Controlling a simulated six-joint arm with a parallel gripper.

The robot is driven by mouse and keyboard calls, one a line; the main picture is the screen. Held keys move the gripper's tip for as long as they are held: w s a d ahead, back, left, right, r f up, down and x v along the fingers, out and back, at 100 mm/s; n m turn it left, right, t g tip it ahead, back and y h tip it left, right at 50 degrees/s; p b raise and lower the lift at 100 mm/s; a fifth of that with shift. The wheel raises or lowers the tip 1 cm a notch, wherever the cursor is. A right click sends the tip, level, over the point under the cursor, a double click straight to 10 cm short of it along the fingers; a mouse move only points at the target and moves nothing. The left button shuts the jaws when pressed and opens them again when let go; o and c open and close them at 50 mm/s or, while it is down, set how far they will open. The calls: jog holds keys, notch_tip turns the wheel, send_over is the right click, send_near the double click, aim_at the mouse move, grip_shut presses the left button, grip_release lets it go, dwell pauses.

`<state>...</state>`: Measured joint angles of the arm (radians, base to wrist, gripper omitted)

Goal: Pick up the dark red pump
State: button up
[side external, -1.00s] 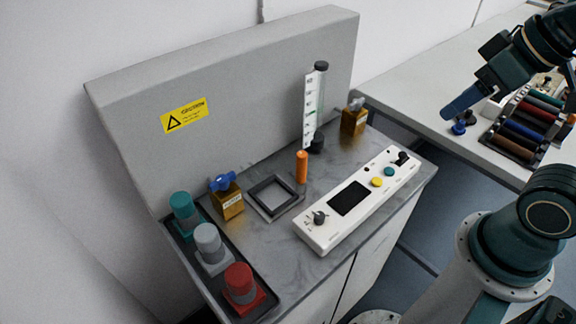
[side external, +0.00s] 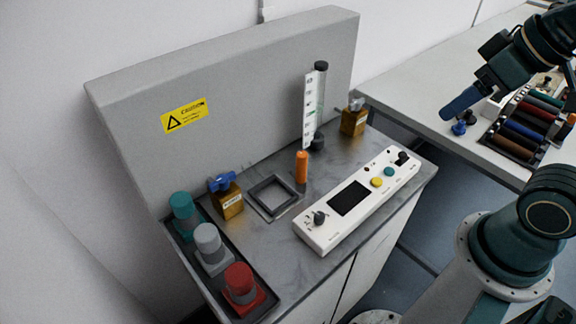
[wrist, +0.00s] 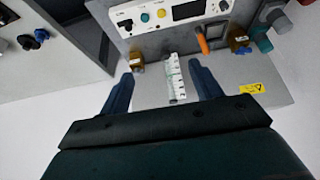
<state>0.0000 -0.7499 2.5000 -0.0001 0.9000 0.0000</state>
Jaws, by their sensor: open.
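The dark red pump (side external: 240,283) stands upright on a red base at the near end of a dark tray (side external: 262,299), in the side external view. A grey pump (side external: 210,244) and a teal pump (side external: 184,212) stand behind it in the same tray. My gripper (side external: 461,102) is at the upper right, above the other bench and far from the red pump. In the wrist view my gripper (wrist: 160,70) has its two blue fingers apart, with nothing held between them. The teal pump (wrist: 262,40) and grey pump (wrist: 281,22) show there at upper right; the red pump cannot be made out clearly.
A white control panel (side external: 325,236), a dark square frame (side external: 262,209), an orange cylinder (side external: 302,167), two brass valve blocks (side external: 228,200) and a tall graduated column (side external: 320,100) occupy the machine top. A rack of coloured cylinders (side external: 520,132) lies on the right bench. A tall grey back panel (side external: 230,85) stands behind.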

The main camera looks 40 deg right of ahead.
jog(key=n+g+y, duration=0.2)
jog(key=n+y, duration=0.1)
jog(key=n, duration=0.6)
send_over(243, 274)
jog(key=s+d, duration=0.2)
jog(key=s, duration=0.1)
notch_tip(243, 274, down, 11)
jog(key=shift+w+d+f, duration=0.15)
jog(key=shift+d+f, duration=0.05)
jog(key=shift+d, duration=0.05)
jog(key=shift+f, duration=0.15)
jog(key=shift+x, duration=4.2)
